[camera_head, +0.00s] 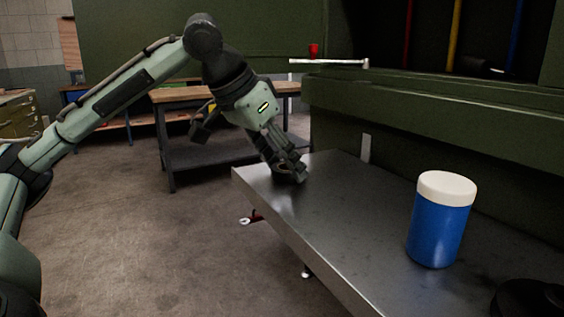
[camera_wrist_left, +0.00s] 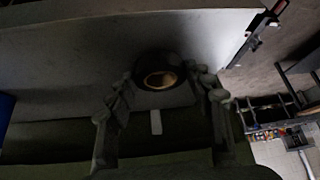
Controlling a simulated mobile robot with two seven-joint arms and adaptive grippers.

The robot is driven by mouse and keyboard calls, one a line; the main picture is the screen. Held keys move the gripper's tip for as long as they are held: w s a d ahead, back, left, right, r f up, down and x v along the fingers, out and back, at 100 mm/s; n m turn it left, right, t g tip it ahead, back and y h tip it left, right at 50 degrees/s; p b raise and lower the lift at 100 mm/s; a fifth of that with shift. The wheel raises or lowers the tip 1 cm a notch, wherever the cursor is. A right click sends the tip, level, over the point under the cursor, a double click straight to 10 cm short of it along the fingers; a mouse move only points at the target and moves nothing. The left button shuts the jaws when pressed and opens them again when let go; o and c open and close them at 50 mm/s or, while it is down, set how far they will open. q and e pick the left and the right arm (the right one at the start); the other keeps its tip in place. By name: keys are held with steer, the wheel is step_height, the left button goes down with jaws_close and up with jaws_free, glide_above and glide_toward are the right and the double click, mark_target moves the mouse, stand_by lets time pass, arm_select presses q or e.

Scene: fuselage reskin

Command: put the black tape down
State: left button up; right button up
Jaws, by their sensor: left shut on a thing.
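The black tape (camera_wrist_left: 160,66) is a dark ring with a tan core, seen between the finger ends in the left wrist view. My left gripper (camera_head: 291,171) is shut on it, low at the far left end of the metal table (camera_head: 330,225). The finger ends also show in the left wrist view (camera_wrist_left: 166,92). In the head view the tape is hard to tell from the dark fingers. I cannot tell whether the tape touches the tabletop. My right gripper is not in view.
A blue jar with a white lid (camera_head: 440,222) stands upright on the table's right part. A dark object (camera_head: 530,299) is cut off at the bottom right corner. The tabletop between gripper and jar is clear. A green wall (camera_head: 430,132) runs behind the table. A wooden-topped bench (camera_head: 200,93) stands beyond.

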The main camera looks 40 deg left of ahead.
arm_select(q)
steer(key=o, duration=1)
steer(key=shift+f, duration=0.15)
steer(key=shift+s+r, duration=0.15)
steer(key=shift+r, duration=0.35)
steer(key=p+v, duration=0.2)
steer(key=v, duration=0.9)
steer(key=shift+s+r+p, duration=0.1)
steer(key=shift+s+p, duration=0.05)
steer(key=shift+p, duration=0.15)
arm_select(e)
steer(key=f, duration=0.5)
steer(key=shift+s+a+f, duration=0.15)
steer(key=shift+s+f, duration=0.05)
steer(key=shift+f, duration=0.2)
